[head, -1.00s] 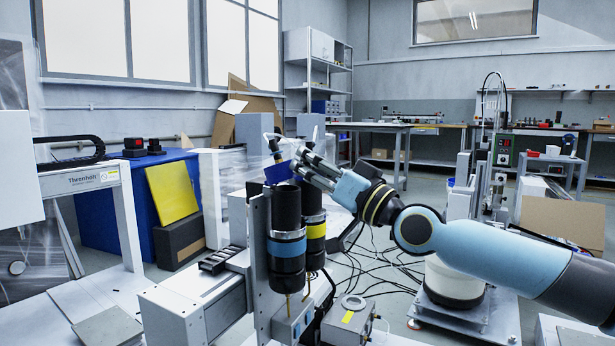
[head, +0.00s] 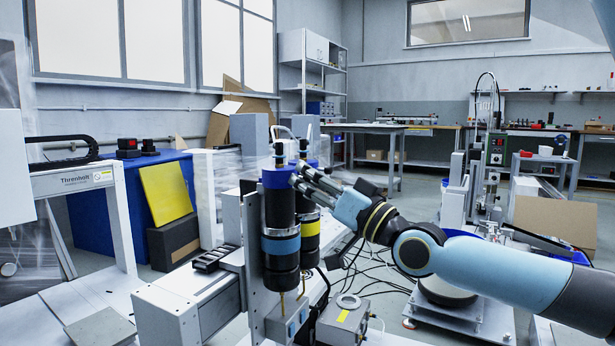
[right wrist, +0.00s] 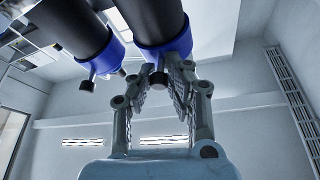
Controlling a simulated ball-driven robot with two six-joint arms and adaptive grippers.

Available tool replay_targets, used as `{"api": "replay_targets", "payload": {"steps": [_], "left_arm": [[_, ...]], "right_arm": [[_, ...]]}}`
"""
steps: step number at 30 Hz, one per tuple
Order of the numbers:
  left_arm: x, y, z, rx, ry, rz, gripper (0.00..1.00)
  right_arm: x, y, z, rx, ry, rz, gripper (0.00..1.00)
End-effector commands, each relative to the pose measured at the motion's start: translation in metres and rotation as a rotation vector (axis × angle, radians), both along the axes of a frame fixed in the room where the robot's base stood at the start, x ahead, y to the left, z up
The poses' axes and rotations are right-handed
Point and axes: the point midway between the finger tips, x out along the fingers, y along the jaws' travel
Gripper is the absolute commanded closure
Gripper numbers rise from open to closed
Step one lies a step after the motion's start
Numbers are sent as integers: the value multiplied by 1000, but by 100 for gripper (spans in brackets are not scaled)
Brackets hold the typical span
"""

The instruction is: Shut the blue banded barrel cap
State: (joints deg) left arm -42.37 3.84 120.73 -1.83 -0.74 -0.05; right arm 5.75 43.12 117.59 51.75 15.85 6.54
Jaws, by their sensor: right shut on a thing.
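The blue banded barrel (head: 280,246) is a black upright cylinder with a light blue band, mounted on the gantry. Its blue cap (head: 277,180) sits level on the barrel's top and looks down flat; any small gap cannot be told. My right gripper (head: 296,172) is at the cap's right side, shut on it. In the right wrist view the fingers (right wrist: 163,78) close at the edge of the blue cap (right wrist: 168,48). The yellow banded barrel (head: 310,229) stands just behind to the right, partly hidden, with its own blue cap. My left gripper is out of view.
The gantry's metal plate (head: 253,260) stands beside the barrels. A grey box with a ring (head: 345,318) and loose cables lie below right. A blue cabinet with a yellow panel (head: 166,192) stands at left. The space above the barrels is mostly clear.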

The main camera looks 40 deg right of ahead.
Motion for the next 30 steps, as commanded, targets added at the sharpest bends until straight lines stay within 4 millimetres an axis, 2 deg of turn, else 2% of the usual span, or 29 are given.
{"api": "replay_targets", "payload": {"steps": [1, 9, 10, 16, 25, 30], "left_arm": [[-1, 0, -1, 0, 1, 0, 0], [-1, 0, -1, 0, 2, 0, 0], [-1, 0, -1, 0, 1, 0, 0], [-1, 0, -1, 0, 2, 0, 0], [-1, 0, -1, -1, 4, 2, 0], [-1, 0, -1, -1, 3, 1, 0]], "right_arm": [[0, -2, -9, -4, 20, -4, 100], [0, -2, -10, -4, 22, -5, 100], [0, -2, -10, -4, 22, -5, 85], [0, -1, -7, -2, 16, -4, 60], [-2, -1, -5, -3, 10, -1, 60], [-19, -5, -13, -4, 15, 2, 60]]}}
